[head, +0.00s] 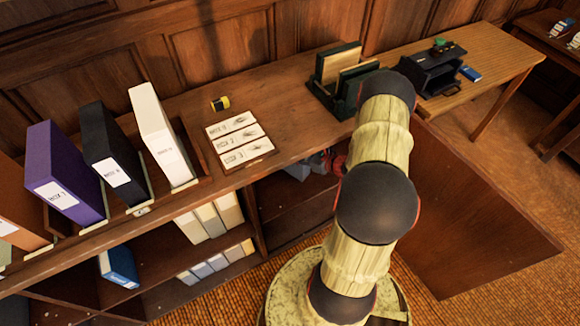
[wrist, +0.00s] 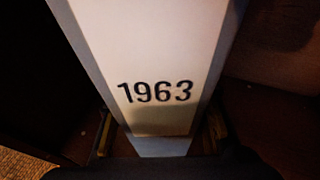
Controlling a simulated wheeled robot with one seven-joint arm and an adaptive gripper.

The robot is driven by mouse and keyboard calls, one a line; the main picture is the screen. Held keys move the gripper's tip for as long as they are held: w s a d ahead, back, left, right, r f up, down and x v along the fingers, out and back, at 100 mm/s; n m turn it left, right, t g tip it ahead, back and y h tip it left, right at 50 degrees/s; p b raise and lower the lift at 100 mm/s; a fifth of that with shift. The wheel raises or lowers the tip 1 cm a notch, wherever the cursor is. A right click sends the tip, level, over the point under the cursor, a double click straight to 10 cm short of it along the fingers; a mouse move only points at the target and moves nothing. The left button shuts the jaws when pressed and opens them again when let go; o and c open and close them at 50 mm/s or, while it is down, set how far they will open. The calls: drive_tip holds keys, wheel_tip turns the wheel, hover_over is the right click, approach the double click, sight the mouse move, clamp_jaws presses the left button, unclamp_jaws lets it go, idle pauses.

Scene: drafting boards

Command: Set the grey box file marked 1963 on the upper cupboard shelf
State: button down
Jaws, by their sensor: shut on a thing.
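The grey box file marked 1963 (wrist: 160,60) fills the middle of the wrist view, its pale label facing the camera. My gripper (wrist: 158,132) is shut on it, with a finger at each side of its lower end. In the head view the box file is hidden. My arm bends over the counter's front edge, and a grey and red part of it shows at the cupboard opening. The open cupboard (head: 290,212) is below the counter, with dark shelves partly hidden by my arm. I cannot tell whether the file touches a shelf.
The open cupboard door (head: 480,220) stands out at the right.

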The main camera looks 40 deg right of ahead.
drive_tip(key=shift+w+a+f+b, duration=0.1)
drive_tip(key=shift+a+f+b, duration=0.15)
drive_tip(key=shift+f+b, duration=0.6)
drive_tip(key=shift+a+f+b, duration=0.2)
drive_tip(key=shift+f+b, duration=0.2)
drive_tip(key=shift+f, duration=0.85)
drive_tip(key=shift+w+a+f+b, duration=0.1)
drive_tip(key=shift+a+f+b, duration=0.15)
drive_tip(key=shift+f+b, duration=0.6)
drive_tip(key=shift+a+f, duration=0.15)
drive_tip(key=shift+f, duration=0.4)
drive_tip(key=shift+r, duration=0.1)
drive_tip(key=c, duration=1)
unclamp_jaws()
drive_tip(key=shift+a+f, duration=0.1)
drive_tip(key=shift+f, duration=0.1)
drive_tip(key=shift+r, duration=0.1)
